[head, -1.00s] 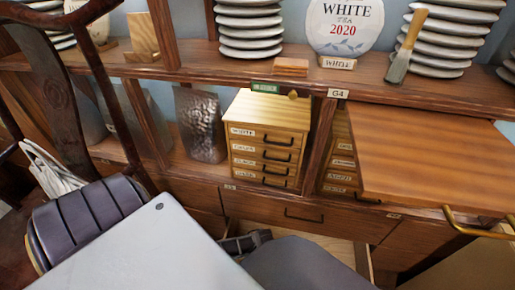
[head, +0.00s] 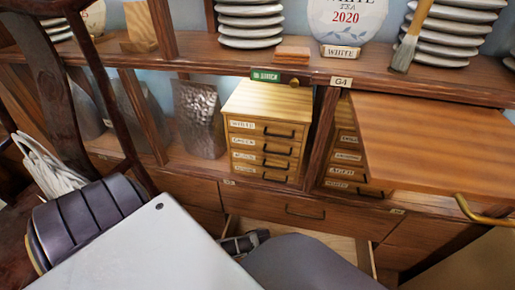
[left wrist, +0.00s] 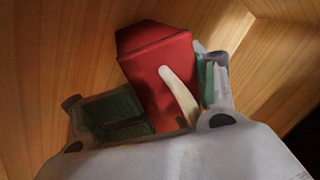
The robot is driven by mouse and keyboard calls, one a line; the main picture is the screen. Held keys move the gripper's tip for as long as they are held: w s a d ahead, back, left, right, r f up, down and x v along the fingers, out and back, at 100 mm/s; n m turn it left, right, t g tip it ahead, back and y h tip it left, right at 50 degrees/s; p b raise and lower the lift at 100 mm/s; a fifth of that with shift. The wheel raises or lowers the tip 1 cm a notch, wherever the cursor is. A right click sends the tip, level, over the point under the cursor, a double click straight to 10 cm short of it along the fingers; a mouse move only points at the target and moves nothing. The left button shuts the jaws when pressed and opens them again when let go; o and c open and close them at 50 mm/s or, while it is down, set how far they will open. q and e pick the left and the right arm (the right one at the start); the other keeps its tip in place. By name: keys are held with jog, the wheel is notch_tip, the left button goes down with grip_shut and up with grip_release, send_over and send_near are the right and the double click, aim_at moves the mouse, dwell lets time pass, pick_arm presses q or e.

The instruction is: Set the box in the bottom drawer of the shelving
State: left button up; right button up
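The bottom drawer (head: 345,247) of the wooden shelving (head: 170,188) is pulled open in the head view, partly hidden by my left arm. My left gripper (head: 243,243) is low over or inside this drawer at its left part, largely covered by my arm. The left wrist view shows the red box (left wrist: 153,65) between the two fingers of my left gripper (left wrist: 175,100), which look closed on its sides. A pale curved piece lies across the box's front. Wooden drawer surfaces (left wrist: 50,70) surround it; contact with the drawer floor cannot be told. My right gripper is not in view.
A small chest of labelled drawers (head: 262,135) stands on the lower shelf beside a dark textured pouch (head: 198,118). A wooden panel (head: 430,145) with a brass handle juts out at right. A dark chair frame (head: 65,90) stands at left.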

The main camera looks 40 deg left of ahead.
pick_arm(q)
jog(key=o, duration=0.5)
jog(key=shift+o, duration=0.2)
jog(key=shift+r, duration=0.15)
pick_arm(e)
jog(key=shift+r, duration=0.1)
pick_arm(q)
jog(key=shift+p+v, duration=1.05)
jog(key=shift+v, duration=0.65)
jog(key=shift+p+v, duration=0.6)
jog(key=shift+v, duration=0.55)
jog(key=shift+p+v, duration=0.4)
jog(key=shift+v, duration=0.35)
jog(key=shift+p+v, duration=1.1)
jog(key=shift+v, duration=1.2)
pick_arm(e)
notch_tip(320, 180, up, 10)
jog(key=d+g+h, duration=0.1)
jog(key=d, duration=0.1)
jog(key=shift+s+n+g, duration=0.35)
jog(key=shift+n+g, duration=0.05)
pick_arm(q)
jog(key=shift+s, duration=0.1)
